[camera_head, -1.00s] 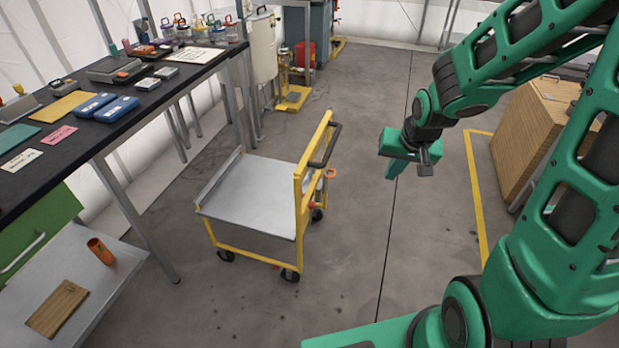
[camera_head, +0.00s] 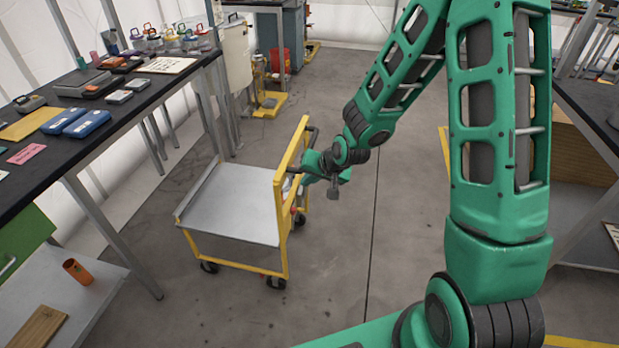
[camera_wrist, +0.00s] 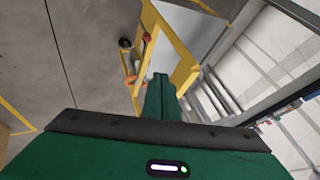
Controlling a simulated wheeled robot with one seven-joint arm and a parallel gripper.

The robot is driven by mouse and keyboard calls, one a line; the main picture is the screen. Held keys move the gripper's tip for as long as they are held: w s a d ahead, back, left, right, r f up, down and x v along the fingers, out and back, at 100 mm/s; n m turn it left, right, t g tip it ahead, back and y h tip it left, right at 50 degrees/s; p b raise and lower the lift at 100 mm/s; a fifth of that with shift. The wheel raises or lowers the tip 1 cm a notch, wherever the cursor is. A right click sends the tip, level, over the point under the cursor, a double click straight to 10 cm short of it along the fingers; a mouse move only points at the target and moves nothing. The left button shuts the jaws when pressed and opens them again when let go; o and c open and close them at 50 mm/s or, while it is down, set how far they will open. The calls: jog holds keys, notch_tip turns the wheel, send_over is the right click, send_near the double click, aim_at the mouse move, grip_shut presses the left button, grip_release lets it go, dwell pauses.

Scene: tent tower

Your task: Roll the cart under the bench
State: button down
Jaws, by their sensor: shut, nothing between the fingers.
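The cart (camera_head: 228,203) has a grey flat deck, a yellow frame, dark wheels and an upright yellow handle frame with a dark bar on its right side. It stands on the floor just right of the bench (camera_head: 128,116), a long black-topped table on grey legs. My gripper (camera_head: 303,172) is shut and empty, at the handle side of the cart. In the wrist view my gripper (camera_wrist: 160,95) points at the yellow frame of the cart (camera_wrist: 180,52). I cannot tell whether it touches the frame.
A lower shelf (camera_head: 62,290) holds an orange cup (camera_head: 78,271) and a wooden board (camera_head: 38,328) at lower left. A white cylinder (camera_head: 236,55) and a yellow-based stand (camera_head: 268,103) are behind the cart.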

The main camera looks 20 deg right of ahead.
jog(key=w+a+f, duration=0.4)
jog(key=w, duration=0.1)
jog(key=shift+a+f, duration=0.15)
jog(key=shift+a, duration=0.15)
jog(key=shift+w, duration=0.15)
